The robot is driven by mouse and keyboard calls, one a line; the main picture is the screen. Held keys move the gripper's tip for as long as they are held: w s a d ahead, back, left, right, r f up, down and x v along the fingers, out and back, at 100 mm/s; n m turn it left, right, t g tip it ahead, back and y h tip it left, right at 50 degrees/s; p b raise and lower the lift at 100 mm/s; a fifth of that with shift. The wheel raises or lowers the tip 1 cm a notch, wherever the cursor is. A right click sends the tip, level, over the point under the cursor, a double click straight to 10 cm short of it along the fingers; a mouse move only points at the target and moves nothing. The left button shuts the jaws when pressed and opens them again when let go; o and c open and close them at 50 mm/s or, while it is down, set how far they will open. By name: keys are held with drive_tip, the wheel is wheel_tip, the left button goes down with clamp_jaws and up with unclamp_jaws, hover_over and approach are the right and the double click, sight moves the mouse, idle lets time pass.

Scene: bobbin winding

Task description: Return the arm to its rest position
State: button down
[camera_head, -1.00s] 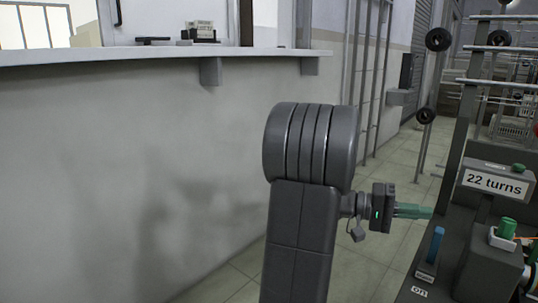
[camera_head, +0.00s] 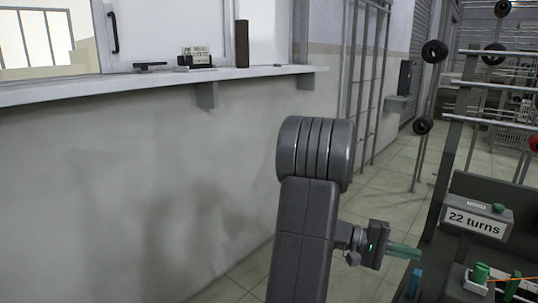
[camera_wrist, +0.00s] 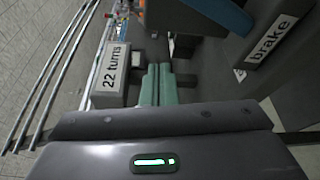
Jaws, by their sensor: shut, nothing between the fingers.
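My gripper (camera_head: 404,251) shows at the lower right of the head view, its green fingers together and empty, pointing right toward the winding machine. In the wrist view the green fingers (camera_wrist: 157,85) lie side by side with nothing between them. My arm stands in the middle of the head view, bent at a thick grey joint. The winding machine (camera_head: 464,189) is at the right, with a "22 turns" sign (camera_head: 474,223) beyond the fingertips. The sign also shows in the wrist view (camera_wrist: 111,73). I cannot tell the exact gap between the fingers and the machine.
A "brake" label (camera_wrist: 271,42) is at the upper right of the wrist view. A blue part (camera_head: 414,283) and green pegs (camera_head: 480,273) stand at the machine's front. A wall shelf (camera_head: 150,83) runs along the left. Tiled floor (camera_head: 385,180) lies open behind my arm.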

drive_tip(key=w+d+p, duration=0.1)
drive_tip(key=w+d+f+n+p, duration=0.1)
drive_tip(key=shift+d+f+y, duration=0.3)
drive_tip(key=shift+d, duration=0.05)
drive_tip(key=v, duration=0.9)
drive_tip(key=shift+s+d+r, duration=0.1)
